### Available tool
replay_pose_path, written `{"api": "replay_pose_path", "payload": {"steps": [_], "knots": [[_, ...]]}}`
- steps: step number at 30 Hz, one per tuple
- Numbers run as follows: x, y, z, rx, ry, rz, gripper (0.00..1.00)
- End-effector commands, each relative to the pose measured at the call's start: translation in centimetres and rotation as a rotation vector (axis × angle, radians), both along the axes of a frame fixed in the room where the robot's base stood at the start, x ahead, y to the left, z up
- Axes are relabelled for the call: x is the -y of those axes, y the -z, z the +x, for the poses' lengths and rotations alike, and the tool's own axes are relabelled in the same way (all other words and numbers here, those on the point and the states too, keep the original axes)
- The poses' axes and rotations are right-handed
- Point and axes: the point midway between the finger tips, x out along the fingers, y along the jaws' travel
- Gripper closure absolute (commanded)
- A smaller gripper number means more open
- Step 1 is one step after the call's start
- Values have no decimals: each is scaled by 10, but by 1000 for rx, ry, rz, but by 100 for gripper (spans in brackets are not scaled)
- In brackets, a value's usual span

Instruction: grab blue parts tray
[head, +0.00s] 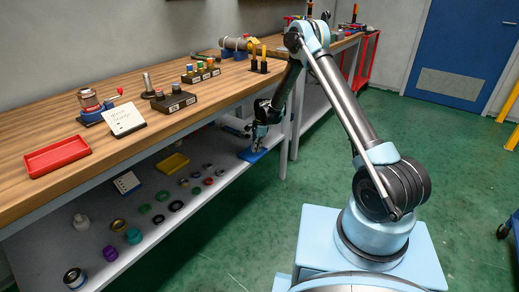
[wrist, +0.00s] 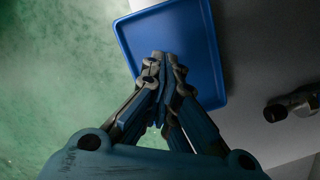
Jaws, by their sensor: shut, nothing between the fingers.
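The blue parts tray (head: 252,155) lies on the lower shelf near its right end, at the shelf's front edge. In the wrist view the tray (wrist: 190,30) looks flat and empty, and one side reaches out past the shelf edge over the green floor. My gripper (head: 256,146) is down at the tray, below the tabletop level. In the wrist view my gripper (wrist: 163,58) has its fingertips together over the tray's near part, with nothing between them. I cannot tell whether the fingertips touch the tray. The fingers hide part of its near rim.
The wooden benchtop (head: 130,150) overhangs the lower shelf (head: 150,240). A bench leg (head: 284,150) stands just right of the tray. A dark metal fitting (wrist: 292,104) lies on the shelf beside it. A yellow tray (head: 173,163) and several small rings lie further left. The green floor in front is open.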

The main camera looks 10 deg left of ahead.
Motion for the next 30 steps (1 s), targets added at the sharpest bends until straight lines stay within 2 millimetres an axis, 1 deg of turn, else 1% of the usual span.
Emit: {"api": "replay_pose_path", "payload": {"steps": [1, 9, 14, 15, 19, 30], "knots": [[-8, 0, -7, 1, -4, 0, 100], [-45, 0, -35, 0, -4, 0, 100], [-61, 0, -47, 0, -3, 0, 100], [-59, 5, -46, 0, 0, 0, 100], [-59, 13, -45, 0, -1, 0, 100], [-59, 16, -45, 0, 0, 0, 100]]}}
